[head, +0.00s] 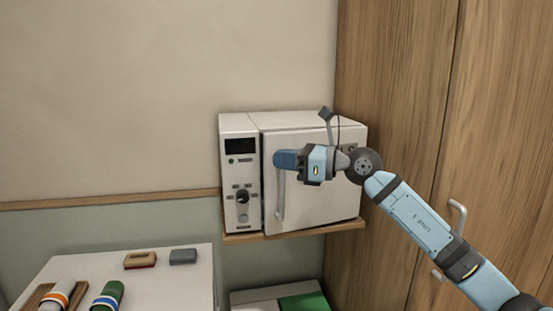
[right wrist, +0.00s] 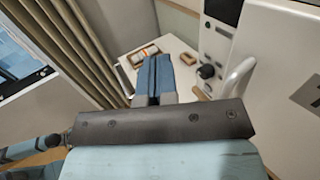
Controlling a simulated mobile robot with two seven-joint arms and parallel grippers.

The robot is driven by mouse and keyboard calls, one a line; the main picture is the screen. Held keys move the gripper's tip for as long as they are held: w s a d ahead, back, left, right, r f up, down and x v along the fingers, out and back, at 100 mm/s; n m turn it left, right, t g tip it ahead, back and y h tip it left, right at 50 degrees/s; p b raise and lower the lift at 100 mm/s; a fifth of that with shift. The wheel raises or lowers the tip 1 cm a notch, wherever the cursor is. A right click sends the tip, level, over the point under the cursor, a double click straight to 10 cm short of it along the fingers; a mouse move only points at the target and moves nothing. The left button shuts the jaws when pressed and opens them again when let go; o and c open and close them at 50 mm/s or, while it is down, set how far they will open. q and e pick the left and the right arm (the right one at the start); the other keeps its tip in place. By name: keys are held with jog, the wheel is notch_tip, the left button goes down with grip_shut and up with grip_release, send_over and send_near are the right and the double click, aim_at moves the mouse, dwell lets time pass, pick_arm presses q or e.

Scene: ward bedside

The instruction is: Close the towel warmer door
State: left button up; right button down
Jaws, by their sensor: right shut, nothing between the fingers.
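The towel warmer (head: 240,122) is a white box with a control panel and dark knob on its left. Its door (head: 325,190) lies flush or nearly flush with the front, with a thin dark seam beside the panel; I cannot tell if it is fully shut. The pale upright handle (head: 280,200) is near the door's left edge and also shows in the right wrist view (right wrist: 238,80). My right gripper (head: 278,159) is shut and empty, in front of the door by the handle's upper end, hiding part of both. Its blue fingers (right wrist: 153,62) are together. My left gripper is out of view.
The warmer stands on a wooden wall shelf (head: 300,232), beside a wooden cabinet (head: 400,100). A white table (head: 190,285) at lower left holds rolled towels, a brown block (head: 140,260) and a grey block (head: 183,257). A white-and-green surface lies below the shelf.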

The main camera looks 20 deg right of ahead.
jog(key=s, duration=0.3)
jog(key=m+t+h+b, duration=0.2)
jog(key=m+t+b, duration=0.1)
jog(key=t, duration=0.4)
send_near(283, 219)
pick_arm(q)
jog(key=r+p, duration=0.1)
jog(key=p, duration=0.3)
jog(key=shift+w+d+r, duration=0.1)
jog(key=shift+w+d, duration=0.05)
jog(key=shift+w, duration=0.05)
pick_arm(e)
jog(key=x, duration=0.7)
jog(key=shift+w, duration=0.3)
jog(key=w+b, duration=0.1)
jog(key=w, duration=0.1)
jog(key=w+m+h+b, duration=0.1)
jog(key=shift+w+a+f+t+b, duration=0.15)
jog(key=shift+w+a+t+b, duration=0.15)
jog(key=shift+w+b, duration=0.1)
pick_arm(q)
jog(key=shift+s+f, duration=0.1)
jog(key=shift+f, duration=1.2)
pick_arm(e)
jog(key=shift+d+r, duration=0.15)
jog(key=shift+r, duration=0.2)
